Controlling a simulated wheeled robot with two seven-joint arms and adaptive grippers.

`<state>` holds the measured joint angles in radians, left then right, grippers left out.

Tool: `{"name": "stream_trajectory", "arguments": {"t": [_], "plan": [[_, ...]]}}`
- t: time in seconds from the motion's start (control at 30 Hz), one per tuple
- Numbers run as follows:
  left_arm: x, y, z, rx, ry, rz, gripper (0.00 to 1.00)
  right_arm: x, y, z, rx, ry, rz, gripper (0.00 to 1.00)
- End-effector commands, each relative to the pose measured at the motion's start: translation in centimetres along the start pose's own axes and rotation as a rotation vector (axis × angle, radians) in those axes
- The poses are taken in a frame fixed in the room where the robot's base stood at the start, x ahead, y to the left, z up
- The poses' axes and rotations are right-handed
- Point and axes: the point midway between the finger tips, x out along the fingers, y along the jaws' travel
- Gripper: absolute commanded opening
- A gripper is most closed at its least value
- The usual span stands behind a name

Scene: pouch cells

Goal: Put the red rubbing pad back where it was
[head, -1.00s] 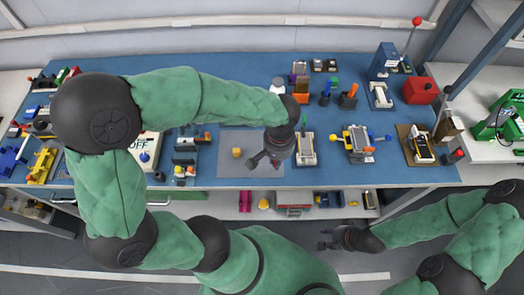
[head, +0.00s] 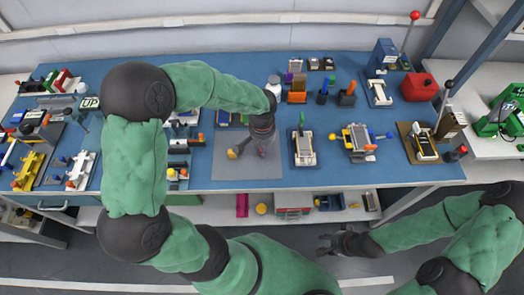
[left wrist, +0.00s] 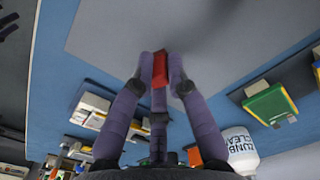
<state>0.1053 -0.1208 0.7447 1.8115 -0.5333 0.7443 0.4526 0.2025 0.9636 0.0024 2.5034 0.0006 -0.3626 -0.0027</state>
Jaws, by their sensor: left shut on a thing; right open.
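My left gripper (head: 250,149) is over the grey mat (head: 255,174) on the blue table. In the left wrist view, the left gripper (left wrist: 160,68) is shut on a small red pad (left wrist: 160,72), which stands upright between the two purple fingers. The grey surface of the mat (left wrist: 210,30) lies beyond the fingertips in that view. In the head view the pad is too small and hidden to make out. My right gripper (head: 328,244) is open and empty, in front of the table above the floor.
A small yellow object (head: 232,154) shows on the mat beside the left gripper. A white jar (head: 273,84) stands behind the gripper; it also shows in the left wrist view (left wrist: 238,148). A device with a green handle (head: 303,152) stands right of the mat. The mat's front part is clear.

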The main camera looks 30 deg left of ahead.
Motion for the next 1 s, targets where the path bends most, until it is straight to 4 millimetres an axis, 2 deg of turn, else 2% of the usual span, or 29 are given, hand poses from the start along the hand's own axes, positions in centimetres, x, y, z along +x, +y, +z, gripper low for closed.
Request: {"name": "stream_trajectory", "arguments": {"t": [0.07, 0.47, 0.5, 0.53, 0.57, 0.87, 1.0], "plan": [[0.88, 0.00, 0.00, 0.000, 0.000, 0.000, 0.00, 0.39, 0.14, -0.01, 0.000, 0.000, 0.000, 0.42], [1.25, 0.03, -0.03, -0.001, 0.002, 0.001, 0.00, 0.62, 0.22, -0.02, 0.000, 0.000, 0.000, 0.42], [1.14, 0.03, -0.02, -0.001, 0.002, 0.001, 0.27, 0.53, 0.19, -0.02, 0.000, 0.000, 0.000, 0.42], [1.12, 0.03, -0.02, -0.001, 0.001, 0.001, 0.36, 0.52, 0.18, -0.02, 0.000, 0.000, 0.000, 0.42], [1.12, 0.03, -0.02, -0.001, 0.001, 0.001, 0.40, 0.51, 0.18, -0.02, 0.000, 0.000, 0.000, 0.42], [1.07, 0.03, -0.02, -0.001, 0.001, 0.001, 0.40, 0.48, 0.17, -0.02, 0.000, 0.000, 0.000, 0.42], [0.40, 0.03, -0.05, -0.001, 0.003, 0.001, 0.40, 0.06, 0.02, 0.00, 0.000, 0.000, 0.000, 0.42]]}}
